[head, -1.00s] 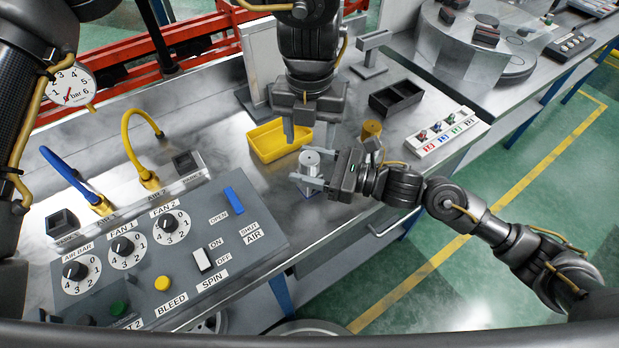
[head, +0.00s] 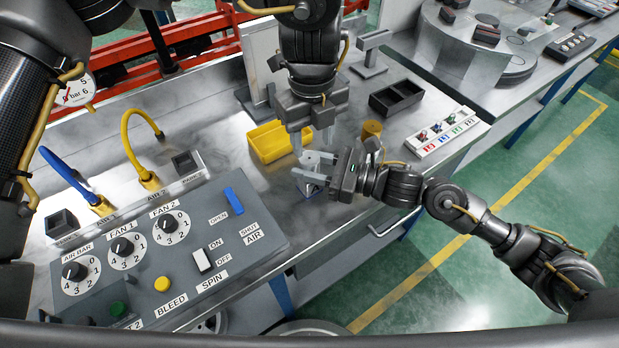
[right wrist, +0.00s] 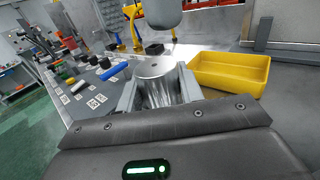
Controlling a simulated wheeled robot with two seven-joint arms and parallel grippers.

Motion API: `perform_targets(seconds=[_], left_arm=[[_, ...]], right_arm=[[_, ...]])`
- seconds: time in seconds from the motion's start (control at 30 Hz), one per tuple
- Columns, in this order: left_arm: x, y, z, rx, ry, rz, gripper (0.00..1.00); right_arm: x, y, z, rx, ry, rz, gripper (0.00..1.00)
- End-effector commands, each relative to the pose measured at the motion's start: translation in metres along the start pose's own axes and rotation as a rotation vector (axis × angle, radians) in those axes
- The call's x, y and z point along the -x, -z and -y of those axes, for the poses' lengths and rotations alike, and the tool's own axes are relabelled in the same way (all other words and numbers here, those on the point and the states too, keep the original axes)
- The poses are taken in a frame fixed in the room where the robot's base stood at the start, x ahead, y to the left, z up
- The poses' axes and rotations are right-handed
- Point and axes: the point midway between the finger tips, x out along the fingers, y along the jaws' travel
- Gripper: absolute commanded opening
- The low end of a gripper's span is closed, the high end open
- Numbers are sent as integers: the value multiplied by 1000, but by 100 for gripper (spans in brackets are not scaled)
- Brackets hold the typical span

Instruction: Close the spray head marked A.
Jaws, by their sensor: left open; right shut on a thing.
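My right gripper (head: 315,168) is shut on a silvery metal cylinder, which I take to be the spray head (right wrist: 156,88), near the bench's front edge. In the right wrist view it is upright between the two fingers, with a flat round top and a small dark centre mark. No letter A is readable on it. My left gripper (head: 313,141) points down just above and behind the cylinder, open, its fingers apart with nothing visible between them. A grey rounded part, probably of my left gripper, shows above the cylinder in the right wrist view. The cylinder's lower part is hidden.
A yellow tray (head: 253,150) stands close left of my left gripper. A brass cylinder (head: 371,129), a black divided tray (head: 396,110) and a white rack with coloured labels (head: 436,145) stand to the right. The control panel (head: 245,250) fills the front left.

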Motion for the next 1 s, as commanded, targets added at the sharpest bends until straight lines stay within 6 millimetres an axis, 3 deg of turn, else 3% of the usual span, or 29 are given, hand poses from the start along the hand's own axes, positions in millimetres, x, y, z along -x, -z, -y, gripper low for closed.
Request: perform_targets(seconds=[0.6, 0.8, 1.0], left_arm=[[5, -6, -1, 1558, 20, 21, 46], [5, -8, -2, 1889, 30, 26, 46], [5, -8, -2, 2032, 34, 25, 46]], right_arm=[[0, 1, -1, -2, -1, -2, 0], [0, 1, -1, -2, -1, -2, 0], [0, 1, -1, -2, -1, -2, 0]])
